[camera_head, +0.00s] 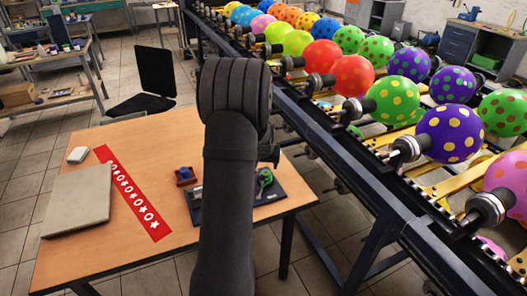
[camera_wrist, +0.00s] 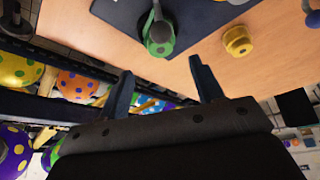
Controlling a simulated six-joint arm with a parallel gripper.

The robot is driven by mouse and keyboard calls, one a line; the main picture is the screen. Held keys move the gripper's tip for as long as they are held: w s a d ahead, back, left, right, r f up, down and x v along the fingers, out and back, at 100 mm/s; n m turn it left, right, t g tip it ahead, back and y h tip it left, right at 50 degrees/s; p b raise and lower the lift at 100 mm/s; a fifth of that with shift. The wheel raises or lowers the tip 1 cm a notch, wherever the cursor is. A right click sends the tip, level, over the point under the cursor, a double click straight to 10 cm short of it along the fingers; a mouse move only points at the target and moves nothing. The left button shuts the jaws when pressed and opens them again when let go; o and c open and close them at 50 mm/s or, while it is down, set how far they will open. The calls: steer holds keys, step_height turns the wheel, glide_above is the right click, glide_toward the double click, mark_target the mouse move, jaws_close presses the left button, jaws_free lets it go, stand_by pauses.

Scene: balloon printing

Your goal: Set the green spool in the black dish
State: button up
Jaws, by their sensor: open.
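A green round piece, which looks like the green spool (camera_head: 265,177), is at the right edge of the table, on a dark mat. In the wrist view the green spool (camera_wrist: 153,48) shows with a dark rounded part against it, at the mat's edge. My gripper (camera_wrist: 163,84) is open and empty, with its two fingers apart. The green spool is beyond the fingertips, not between them. I cannot pick out the black dish with certainty. My arm hides the middle of the table in the head view.
A yellow spool (camera_wrist: 238,41) stands on bare wood beside the dark mat (camera_wrist: 205,12). A small red tray (camera_head: 186,176), red printed strip (camera_head: 133,195) and grey slab (camera_head: 77,214) lie on the table. A conveyor rail with colourful balloons (camera_head: 450,132) runs along the right.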

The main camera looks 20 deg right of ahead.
mark_target(266, 174)
steer(key=v, duration=1)
steer(key=shift+r, duration=0.35)
steer(key=shift+s+a, duration=0.1)
steer(key=x, duration=1.7)
steer(key=shift+f, duration=0.15)
steer(key=v, duration=1.8)
steer(key=x, duration=1.8)
step_height(266, 174, up, 5)
steer(key=shift+r, duration=0.25)
